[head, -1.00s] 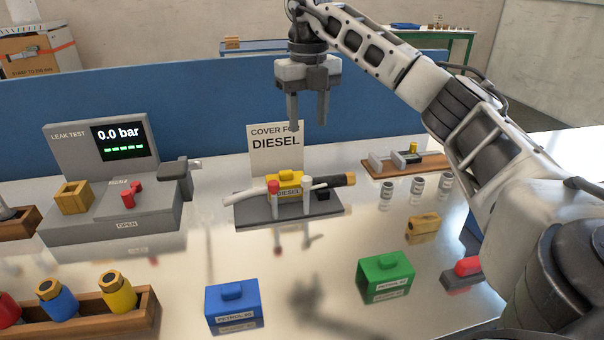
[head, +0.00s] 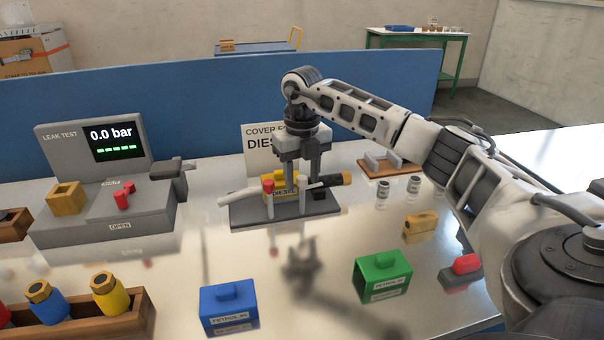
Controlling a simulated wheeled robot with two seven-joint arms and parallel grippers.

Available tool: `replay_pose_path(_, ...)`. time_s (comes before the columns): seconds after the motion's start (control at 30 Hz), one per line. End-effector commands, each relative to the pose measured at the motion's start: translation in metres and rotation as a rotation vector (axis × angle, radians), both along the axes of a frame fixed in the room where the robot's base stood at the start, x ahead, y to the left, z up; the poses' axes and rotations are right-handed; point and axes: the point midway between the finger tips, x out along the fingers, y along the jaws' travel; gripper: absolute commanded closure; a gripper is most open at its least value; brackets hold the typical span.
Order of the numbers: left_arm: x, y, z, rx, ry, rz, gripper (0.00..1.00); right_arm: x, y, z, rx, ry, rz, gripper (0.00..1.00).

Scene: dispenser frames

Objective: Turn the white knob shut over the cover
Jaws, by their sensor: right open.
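The yellow cover (head: 284,193), lettered DIESEL, sits on a nozzle lying on a dark grey stand (head: 245,213). The white knob (head: 303,183) tops a pale stem at the cover's right side. A red knob (head: 268,186) tops a similar stem at the left side. My right gripper (head: 303,176) is open and points down over the right part of the stand. Its fingers appear on either side of the white knob; I cannot tell whether they touch it. The gripper hides part of the cover and sign. My left gripper is out of view.
A sign (head: 257,138) stands behind the stand. The leak tester (head: 105,225) is at left, reading 0.0 bar. Blue (head: 229,303) and green (head: 383,273) covers lie in front, a yellow block (head: 420,227) to the right. A blue partition (head: 200,110) closes the back.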

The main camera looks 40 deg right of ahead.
Motion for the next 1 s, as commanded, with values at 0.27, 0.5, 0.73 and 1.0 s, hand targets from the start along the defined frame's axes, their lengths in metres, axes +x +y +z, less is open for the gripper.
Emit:
replay_pose_path(0.27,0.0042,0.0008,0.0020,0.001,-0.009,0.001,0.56,0.0000,-0.0001,0.0003,0.000,0.000,0.000,1.00)
replay_pose_path(0.5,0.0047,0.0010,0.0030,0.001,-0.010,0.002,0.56,0.0000,-0.0002,0.0009,0.000,0.000,0.010,1.00)
replay_pose_path(0.73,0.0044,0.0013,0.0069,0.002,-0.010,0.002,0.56,0.0003,-0.0003,0.0023,0.001,0.000,0.088,1.00)
replay_pose_path(1.0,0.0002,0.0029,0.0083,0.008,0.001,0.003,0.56,0.0004,-0.0005,0.0032,0.000,-0.001,0.296,1.00)
